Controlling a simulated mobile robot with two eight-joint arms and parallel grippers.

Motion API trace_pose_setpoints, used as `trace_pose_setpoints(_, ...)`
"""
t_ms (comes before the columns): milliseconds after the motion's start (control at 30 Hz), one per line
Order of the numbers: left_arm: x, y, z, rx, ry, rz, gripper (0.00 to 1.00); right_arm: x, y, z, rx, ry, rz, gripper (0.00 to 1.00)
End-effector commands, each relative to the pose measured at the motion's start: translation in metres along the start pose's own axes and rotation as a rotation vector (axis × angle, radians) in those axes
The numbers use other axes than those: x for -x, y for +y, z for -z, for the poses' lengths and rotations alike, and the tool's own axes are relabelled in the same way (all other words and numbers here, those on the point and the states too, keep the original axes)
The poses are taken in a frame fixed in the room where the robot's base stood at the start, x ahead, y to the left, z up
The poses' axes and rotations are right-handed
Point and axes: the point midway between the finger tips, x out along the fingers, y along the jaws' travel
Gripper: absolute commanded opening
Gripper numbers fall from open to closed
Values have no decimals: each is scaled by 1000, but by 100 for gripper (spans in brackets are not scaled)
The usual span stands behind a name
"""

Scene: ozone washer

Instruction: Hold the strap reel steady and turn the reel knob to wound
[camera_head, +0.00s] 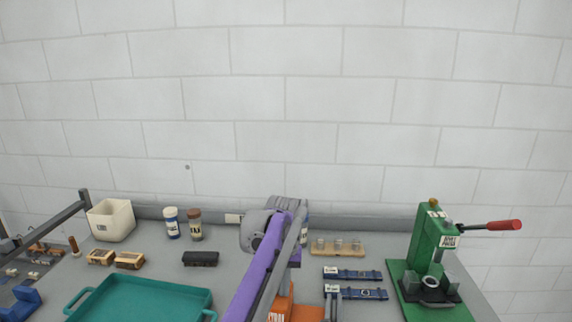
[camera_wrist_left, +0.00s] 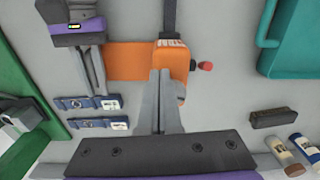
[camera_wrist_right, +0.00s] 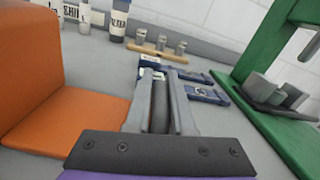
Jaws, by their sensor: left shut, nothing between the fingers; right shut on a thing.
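The orange strap reel (camera_head: 290,308) stands at the front middle of the bench, partly hidden by my purple arm. Its upright housing (camera_wrist_left: 180,58) and flat base (camera_wrist_left: 130,60) show in the left wrist view. A small red-tipped knob (camera_wrist_left: 205,66) juts from the housing's side. My left gripper (camera_wrist_left: 160,74) is shut and empty, in front of the housing and apart from the knob; whether it touches the housing is unclear. My right gripper (camera_wrist_right: 160,78) is shut at the base's far end; the gripped part is mostly hidden. It also shows in the head view (camera_head: 333,292).
Blue straps (camera_head: 355,293) lie close to the right gripper. The green press (camera_head: 427,245) stands at right, and a teal tray (camera_head: 140,300) lies at left.

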Motion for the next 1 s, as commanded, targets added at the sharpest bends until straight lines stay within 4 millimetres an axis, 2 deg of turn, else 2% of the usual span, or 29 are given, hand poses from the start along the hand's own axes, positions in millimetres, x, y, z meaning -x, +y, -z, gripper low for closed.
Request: trace_pose_setpoints(1000,0,-4,6,1,2,0,0,0,0,0,1,0,0,0)
